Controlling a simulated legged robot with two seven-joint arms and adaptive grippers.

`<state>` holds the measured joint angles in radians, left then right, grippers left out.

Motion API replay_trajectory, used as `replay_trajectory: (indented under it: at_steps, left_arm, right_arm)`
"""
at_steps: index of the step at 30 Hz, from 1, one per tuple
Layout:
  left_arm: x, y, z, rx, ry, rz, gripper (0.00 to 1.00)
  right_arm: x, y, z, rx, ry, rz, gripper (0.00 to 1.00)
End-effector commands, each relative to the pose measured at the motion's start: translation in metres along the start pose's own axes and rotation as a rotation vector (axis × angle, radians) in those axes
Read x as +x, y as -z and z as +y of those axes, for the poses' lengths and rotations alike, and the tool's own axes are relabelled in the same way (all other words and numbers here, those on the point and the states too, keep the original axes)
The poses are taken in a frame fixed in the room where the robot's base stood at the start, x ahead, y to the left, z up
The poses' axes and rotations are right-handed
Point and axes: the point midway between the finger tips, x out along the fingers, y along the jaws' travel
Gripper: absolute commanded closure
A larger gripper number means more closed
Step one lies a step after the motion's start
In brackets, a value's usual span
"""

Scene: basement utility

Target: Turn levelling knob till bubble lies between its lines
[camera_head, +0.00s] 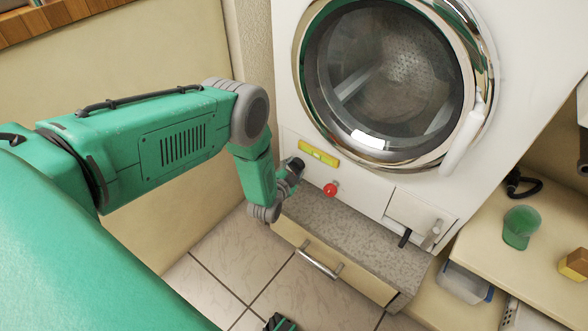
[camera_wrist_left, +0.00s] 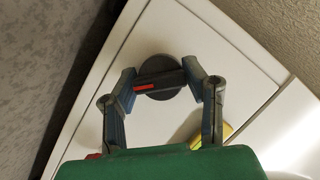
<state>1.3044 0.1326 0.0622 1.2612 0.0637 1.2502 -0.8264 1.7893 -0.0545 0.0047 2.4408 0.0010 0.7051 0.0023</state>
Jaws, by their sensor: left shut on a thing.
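The levelling knob (camera_wrist_left: 160,80) is a dark round disc with a raised bar and a red mark, on the white washer front in the left wrist view. The yellow-green bubble level (camera_head: 320,153) is just right of the gripper in the head view. Its bubble and lines are too small to read. A corner of the level (camera_wrist_left: 226,131) shows behind a finger in the wrist view. My right gripper is not in view.
A red ball-shaped knob (camera_head: 330,189) is close below the level. The washer's round glass door (camera_head: 385,75) is above. A grey stone-like ledge (camera_head: 345,235) over a drawer (camera_head: 325,262) is below.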

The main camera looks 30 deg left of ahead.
Motion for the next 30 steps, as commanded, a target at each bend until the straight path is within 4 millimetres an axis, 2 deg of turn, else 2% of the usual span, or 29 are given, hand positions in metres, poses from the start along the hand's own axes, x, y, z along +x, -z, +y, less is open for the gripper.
replay_trajectory:
  at_steps: [16, 17, 18, 30]
  left_arm:
    - [-0.0018, -0.0013, 0.0037, 0.026, 0.003, -0.003, 0.90]
    - [-0.0018, -0.0013, 0.0037, 0.026, 0.003, -0.003, 0.54]
    - [-0.0017, -0.0011, 0.0037, 0.026, 0.003, -0.003, 0.40]
    - [-0.0049, -0.0005, 0.0020, 0.025, 0.007, -0.002, 0.39]
  right_arm:
    - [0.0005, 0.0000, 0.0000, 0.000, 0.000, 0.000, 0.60]
    - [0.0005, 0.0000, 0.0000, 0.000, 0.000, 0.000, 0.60]
    - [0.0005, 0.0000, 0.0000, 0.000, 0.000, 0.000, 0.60]
    - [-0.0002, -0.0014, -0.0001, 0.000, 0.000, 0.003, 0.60]
